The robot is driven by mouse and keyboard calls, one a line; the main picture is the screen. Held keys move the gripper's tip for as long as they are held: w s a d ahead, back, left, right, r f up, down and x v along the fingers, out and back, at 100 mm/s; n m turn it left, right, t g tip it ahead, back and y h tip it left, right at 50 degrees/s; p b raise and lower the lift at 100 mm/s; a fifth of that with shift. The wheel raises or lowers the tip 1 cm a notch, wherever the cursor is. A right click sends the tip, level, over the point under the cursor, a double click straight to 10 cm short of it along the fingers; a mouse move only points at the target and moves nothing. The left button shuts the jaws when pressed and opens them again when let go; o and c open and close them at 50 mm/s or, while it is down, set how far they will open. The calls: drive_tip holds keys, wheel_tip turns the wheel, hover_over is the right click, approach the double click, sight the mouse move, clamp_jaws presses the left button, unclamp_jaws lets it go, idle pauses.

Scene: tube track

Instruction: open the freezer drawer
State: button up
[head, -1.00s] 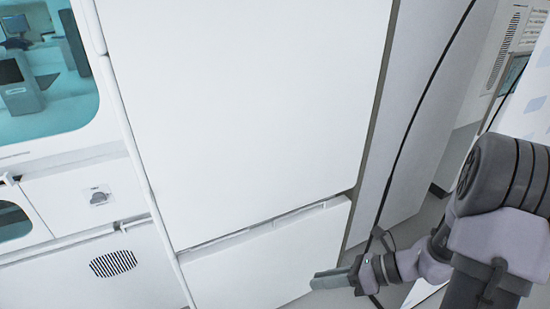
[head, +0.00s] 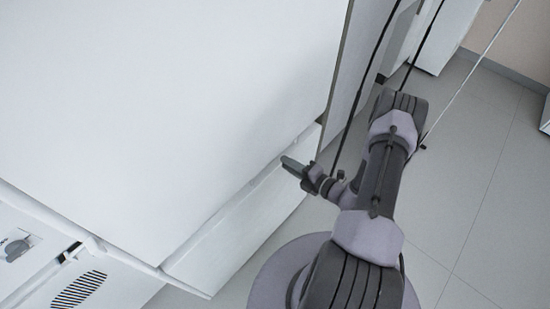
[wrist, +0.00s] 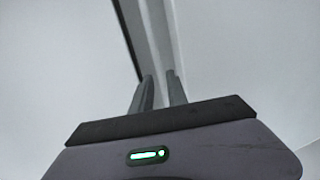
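The freezer drawer (head: 245,228) is the white lower front below the large white upper door (head: 170,110). Its front looks about level with the door, with a narrow ledge (head: 228,205) along the seam. My gripper (head: 284,162) is at the right part of this seam, close to the drawer's top edge. In the wrist view the two fingers (wrist: 158,78) stand a little apart, with the seam's pale strip (wrist: 163,40) running down towards the gap between them. I cannot tell whether they touch the edge. Nothing is visibly held.
A white panel with a dark striped vent (head: 78,290) is at the lower left, beside a rail (head: 70,252). Open grey tiled floor (head: 470,190) lies to the right. White cabinets (head: 445,35) stand at the back right.

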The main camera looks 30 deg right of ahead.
drive_tip(key=b+x, duration=0.1)
drive_tip(key=x, duration=0.5)
drive_tip(key=shift+w, duration=0.15)
clamp_jaws()
idle(1.2)
